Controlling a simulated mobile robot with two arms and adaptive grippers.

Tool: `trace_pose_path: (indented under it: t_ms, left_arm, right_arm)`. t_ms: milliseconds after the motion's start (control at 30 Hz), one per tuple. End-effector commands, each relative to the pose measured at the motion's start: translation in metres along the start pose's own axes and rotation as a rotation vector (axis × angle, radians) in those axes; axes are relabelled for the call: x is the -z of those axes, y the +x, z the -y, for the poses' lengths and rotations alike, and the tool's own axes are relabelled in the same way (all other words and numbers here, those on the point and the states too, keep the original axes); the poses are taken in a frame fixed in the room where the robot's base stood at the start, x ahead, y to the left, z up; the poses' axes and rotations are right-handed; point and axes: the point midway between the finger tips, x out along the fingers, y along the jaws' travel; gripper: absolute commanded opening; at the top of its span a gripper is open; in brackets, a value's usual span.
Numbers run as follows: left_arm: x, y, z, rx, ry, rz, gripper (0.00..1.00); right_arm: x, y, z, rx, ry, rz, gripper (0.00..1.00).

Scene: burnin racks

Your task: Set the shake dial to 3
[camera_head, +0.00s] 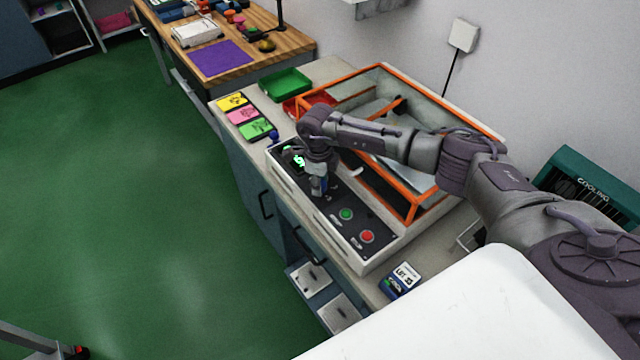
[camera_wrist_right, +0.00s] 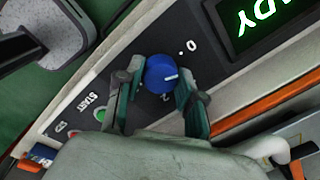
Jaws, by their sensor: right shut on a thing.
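The shake dial (camera_wrist_right: 160,74) is a round blue knob with a white pointer line, on the dark panel of a white-edged machine (camera_head: 281,172). In the right wrist view the line points to the right, toward one finger. The printed 0 and 2 show beside the dial; other marks are hidden by the fingers. My right gripper (camera_wrist_right: 160,82) has a finger on each side of the dial and is shut on it. In the head view my right gripper (camera_head: 319,187) reaches down onto the panel and covers the dial. My left gripper is not in view.
The panel also has a green-lit display (camera_head: 297,159), a green button (camera_head: 346,214) and a red button (camera_head: 367,236). An orange-framed clear box (camera_head: 412,207) stands right behind the panel. Yellow, pink and green cards (camera_head: 243,117) and a green tray (camera_head: 286,84) lie farther along the counter.

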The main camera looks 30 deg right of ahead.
Motion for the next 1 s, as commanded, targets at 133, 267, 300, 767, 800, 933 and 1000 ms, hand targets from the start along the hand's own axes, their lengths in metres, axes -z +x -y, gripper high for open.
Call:
trace_pose_path:
  t_ms: [133, 267, 300, 767, 800, 933, 1000]
  left_arm:
    - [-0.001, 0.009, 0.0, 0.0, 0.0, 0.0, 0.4]
    - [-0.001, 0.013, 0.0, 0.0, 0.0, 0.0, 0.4]
    - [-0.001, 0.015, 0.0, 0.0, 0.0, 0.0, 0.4]
    - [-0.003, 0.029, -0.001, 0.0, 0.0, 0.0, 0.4]
    - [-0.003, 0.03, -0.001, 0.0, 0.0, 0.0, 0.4]
    - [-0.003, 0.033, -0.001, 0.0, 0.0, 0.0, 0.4]
    - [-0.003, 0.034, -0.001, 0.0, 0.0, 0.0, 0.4]
  right_arm:
    - [-0.001, 0.001, 0.0, 0.001, 0.137, -0.006, 0.03]
    - [-0.002, 0.001, 0.001, 0.001, 0.261, -0.014, 0.03]
    - [-0.002, 0.001, 0.001, 0.001, 0.298, -0.016, 0.03]
    - [-0.002, 0.0, 0.001, 0.0, 0.736, -0.045, 0.03]
    - [-0.002, 0.0, 0.001, 0.001, 0.773, -0.047, 0.03]
    - [-0.002, 0.0, 0.002, 0.001, 0.897, -0.055, 0.03]
    - [-0.002, -0.001, 0.002, 0.001, 0.964, -0.06, 0.03]
